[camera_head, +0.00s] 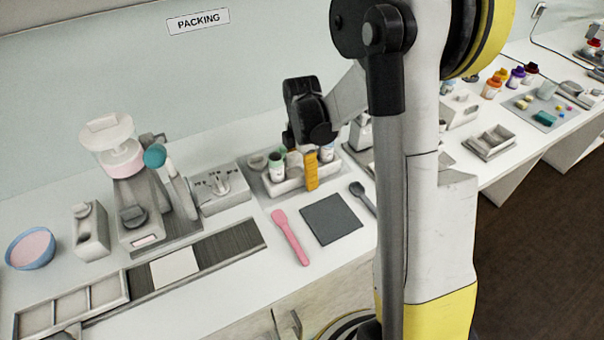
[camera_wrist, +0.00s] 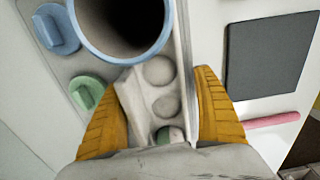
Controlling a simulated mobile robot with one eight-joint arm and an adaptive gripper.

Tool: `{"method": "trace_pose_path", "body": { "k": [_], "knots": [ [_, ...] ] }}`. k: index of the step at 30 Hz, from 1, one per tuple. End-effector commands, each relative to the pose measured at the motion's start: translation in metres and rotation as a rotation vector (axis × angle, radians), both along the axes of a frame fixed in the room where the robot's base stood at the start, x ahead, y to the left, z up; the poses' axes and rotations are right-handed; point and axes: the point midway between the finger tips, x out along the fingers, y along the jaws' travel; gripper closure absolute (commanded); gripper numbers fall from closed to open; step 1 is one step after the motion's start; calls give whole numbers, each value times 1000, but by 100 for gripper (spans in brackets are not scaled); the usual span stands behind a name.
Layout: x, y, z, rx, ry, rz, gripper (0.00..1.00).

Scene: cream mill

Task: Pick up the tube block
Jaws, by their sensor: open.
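The tube block (camera_head: 283,186) is a pale block on a grey tray, with small tubes standing in it. In the wrist view the block (camera_wrist: 160,72) shows round holes and lies between my yellow fingers. A wide blue-rimmed tube (camera_wrist: 122,52) stands close to the camera at the top. Whether the fingers touch the block is unclear.
Blue (camera_wrist: 57,29) and green (camera_wrist: 87,92) caps lie left of the block on the tray (camera_head: 262,191). A dark mat (camera_head: 331,219) and pink spoon (camera_head: 290,237) lie in front.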

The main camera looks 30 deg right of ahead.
Motion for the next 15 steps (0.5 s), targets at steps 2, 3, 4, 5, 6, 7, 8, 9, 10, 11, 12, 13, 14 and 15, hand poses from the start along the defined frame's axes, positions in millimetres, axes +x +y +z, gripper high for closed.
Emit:
{"method": "trace_pose_path", "body": {
  "k": [2, 3, 4, 5, 6, 7, 8, 9, 10, 11, 12, 13, 14, 15],
  "knots": [
    [0, 0, 1, 0, 0, 0, 21],
    [0, 0, 1, 0, 0, 0, 23],
    [0, 0, 1, 0, 0, 0, 32],
    [0, 0, 2, 0, 0, 0, 41],
    [0, 0, 2, 0, 0, 0, 54],
    [0, 0, 2, 0, 0, 0, 63],
    [0, 0, 2, 0, 0, 0, 72],
    [0, 0, 2, 0, 0, 0, 84],
    [0, 0, 2, 0, 0, 0, 88],
    [0, 0, 2, 0, 0, 0, 88],
    [0, 0, 2, 0, 0, 0, 88],
    [0, 0, 2, 0, 0, 0, 89],
    [0, 0, 2, 0, 0, 0, 89],
    [0, 0, 2, 0, 0, 0, 89]
  ]
}}
